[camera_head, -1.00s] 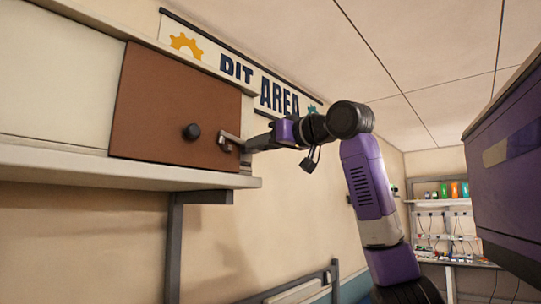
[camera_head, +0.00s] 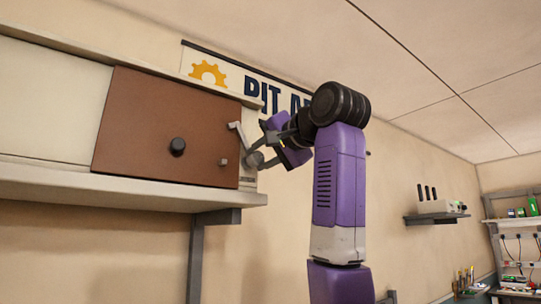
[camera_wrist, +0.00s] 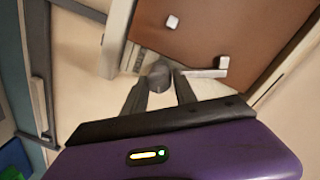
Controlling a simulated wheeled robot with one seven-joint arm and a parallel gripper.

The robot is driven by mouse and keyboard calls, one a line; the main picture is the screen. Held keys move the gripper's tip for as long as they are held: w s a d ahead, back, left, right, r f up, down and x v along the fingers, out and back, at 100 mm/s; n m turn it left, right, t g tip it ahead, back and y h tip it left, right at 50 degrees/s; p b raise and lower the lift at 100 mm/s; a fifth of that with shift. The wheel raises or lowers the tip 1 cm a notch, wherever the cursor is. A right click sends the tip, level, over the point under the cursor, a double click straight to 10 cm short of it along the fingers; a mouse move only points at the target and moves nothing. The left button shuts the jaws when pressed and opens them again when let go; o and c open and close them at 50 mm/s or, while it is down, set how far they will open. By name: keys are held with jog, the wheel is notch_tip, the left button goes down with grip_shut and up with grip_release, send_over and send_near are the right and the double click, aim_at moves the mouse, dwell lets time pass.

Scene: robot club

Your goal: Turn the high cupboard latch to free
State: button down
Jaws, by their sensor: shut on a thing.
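The high cupboard's brown door (camera_head: 165,125) is shut, with a round black knob (camera_head: 177,147) and a small grey peg (camera_head: 222,162) near its right edge. The pale grey latch (camera_head: 239,134) is at that right edge, its arm slanting up and left, clear of the peg. The latch arm (camera_wrist: 207,71) also shows in the wrist view, across the door's edge and apart from the peg (camera_wrist: 172,21). My gripper (camera_head: 257,160) is shut on the latch at its round grey part; the fingers (camera_wrist: 160,85) partly hide it in the wrist view.
A pale shelf ledge (camera_head: 130,190) runs under the cupboard, on a dark bracket (camera_head: 215,217). A pit area sign (camera_head: 210,72) is on the wall behind my arm. A small wall shelf (camera_head: 436,217) is at the right.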

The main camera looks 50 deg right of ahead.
jog(key=m, duration=0.4)
jog(key=shift+d+m, duration=0.1)
jog(key=shift+m, duration=0.6)
jog(key=c, duration=1)
grip_release()
jog(key=shift+d, duration=0.1)
jog(key=shift+y, duration=0.3)
jog(key=b+v, duration=0.2)
jog(key=v, duration=0.5)
jog(key=shift+s+a, duration=0.2)
jog(key=shift+s, duration=0.2)
jog(key=shift+f, duration=0.1)
